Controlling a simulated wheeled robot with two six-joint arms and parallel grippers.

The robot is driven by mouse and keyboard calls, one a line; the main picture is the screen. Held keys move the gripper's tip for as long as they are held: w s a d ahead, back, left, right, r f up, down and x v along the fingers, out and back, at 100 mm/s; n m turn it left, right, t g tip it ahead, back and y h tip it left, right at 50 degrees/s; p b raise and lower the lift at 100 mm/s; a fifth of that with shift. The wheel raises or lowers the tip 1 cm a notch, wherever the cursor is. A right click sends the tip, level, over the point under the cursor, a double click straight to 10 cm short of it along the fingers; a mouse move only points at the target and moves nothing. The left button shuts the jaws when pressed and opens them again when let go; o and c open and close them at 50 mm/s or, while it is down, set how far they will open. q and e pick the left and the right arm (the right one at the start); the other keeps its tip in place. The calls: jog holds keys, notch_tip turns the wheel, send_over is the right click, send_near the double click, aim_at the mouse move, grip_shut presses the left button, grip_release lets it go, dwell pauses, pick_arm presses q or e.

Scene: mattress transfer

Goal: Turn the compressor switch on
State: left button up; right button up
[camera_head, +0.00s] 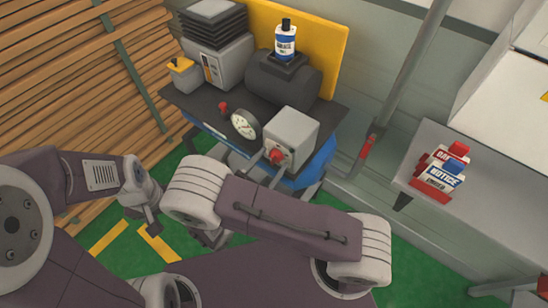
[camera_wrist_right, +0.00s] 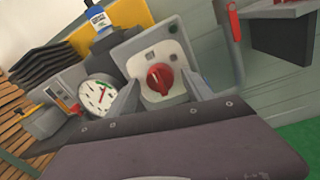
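The compressor switch is a red knob (camera_wrist_right: 160,79) on the light grey front of a switch box (camera_wrist_right: 150,50). My right gripper (camera_wrist_right: 163,93) is open, with one grey finger on each side of the knob. I cannot tell whether the fingers touch it. In the head view my right arm hides much of this gripper. My left gripper (camera_head: 145,214) hangs low to the left, away from the compressor; its opening is unclear.
A round gauge (camera_head: 244,124) and small red valve (camera_head: 223,107) stand left of the box. A blue-and-white bottle (camera_head: 285,42) stands on the dark motor (camera_head: 283,82). A grey table (camera_head: 500,215) with red-and-white packages (camera_head: 440,172) is at the right.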

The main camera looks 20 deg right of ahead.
jog(key=shift+s+a, duration=0.1)
jog(key=shift+s, duration=0.05)
jog(key=c, duration=0.4)
grip_shut()
